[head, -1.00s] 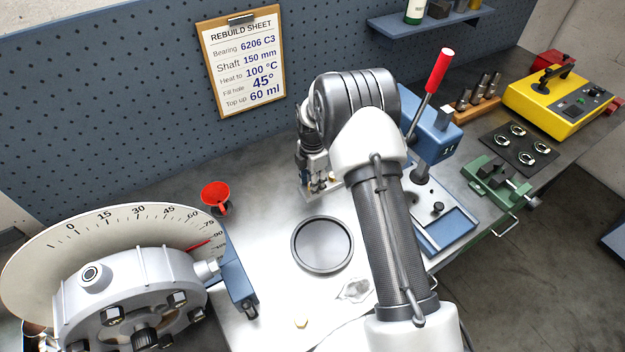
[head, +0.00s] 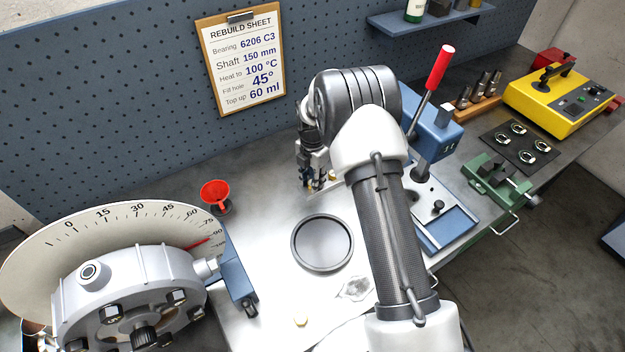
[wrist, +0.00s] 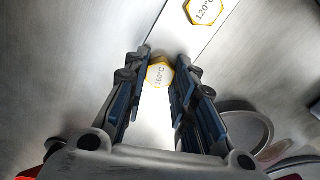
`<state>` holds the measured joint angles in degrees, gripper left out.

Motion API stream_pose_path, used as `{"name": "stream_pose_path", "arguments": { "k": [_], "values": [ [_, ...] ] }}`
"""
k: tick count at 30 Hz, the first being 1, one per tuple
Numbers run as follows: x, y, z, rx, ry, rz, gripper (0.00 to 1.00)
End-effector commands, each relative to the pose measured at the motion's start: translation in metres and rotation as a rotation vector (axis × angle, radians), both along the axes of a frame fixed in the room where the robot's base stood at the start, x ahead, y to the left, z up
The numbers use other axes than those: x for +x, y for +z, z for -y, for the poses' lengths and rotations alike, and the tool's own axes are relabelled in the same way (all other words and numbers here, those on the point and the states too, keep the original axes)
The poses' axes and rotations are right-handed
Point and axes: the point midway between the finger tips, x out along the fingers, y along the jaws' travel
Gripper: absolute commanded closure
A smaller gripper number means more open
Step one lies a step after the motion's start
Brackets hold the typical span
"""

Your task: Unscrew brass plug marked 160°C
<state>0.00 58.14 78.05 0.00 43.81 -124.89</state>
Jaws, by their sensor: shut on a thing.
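The brass plug marked 160°C (wrist: 159,74) shows in the wrist view as a hexagonal plug with a pale top face. It sits between the fingertips of my gripper (wrist: 162,76), which is shut on it. In the head view my gripper (head: 316,184) points down at the back of the bench, beyond the round dark tray, and the plug's marking is too small to read there. A second hexagonal plug marked 120°C (wrist: 206,10) lies on a light strip at the top of the wrist view, apart from my fingers.
A round dark tray (head: 350,245) lies in front of my gripper. A red funnel (head: 214,192) stands to the left. A grey housing with a dial (head: 130,290) fills the lower left. A blue press with a red lever (head: 434,80) stands right of my arm.

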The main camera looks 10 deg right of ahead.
Motion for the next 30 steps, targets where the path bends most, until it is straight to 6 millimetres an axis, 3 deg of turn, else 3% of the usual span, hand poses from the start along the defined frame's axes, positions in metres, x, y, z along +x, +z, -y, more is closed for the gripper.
{"name": "stream_pose_path", "arguments": {
  "k": [6,12,22,30],
  "values": [
    [-0.0001,-0.0007,-0.0001,0.0,0.348,0.0,0.98],
    [-0.0001,0.0,-0.0002,0.0,0.578,0.0,0.98],
    [-0.0001,0.0004,-0.0002,0.0,0.612,0.0,0.98],
    [0.0,0.0005,-0.0002,0.0,0.804,0.0,0.98]
  ]
}}
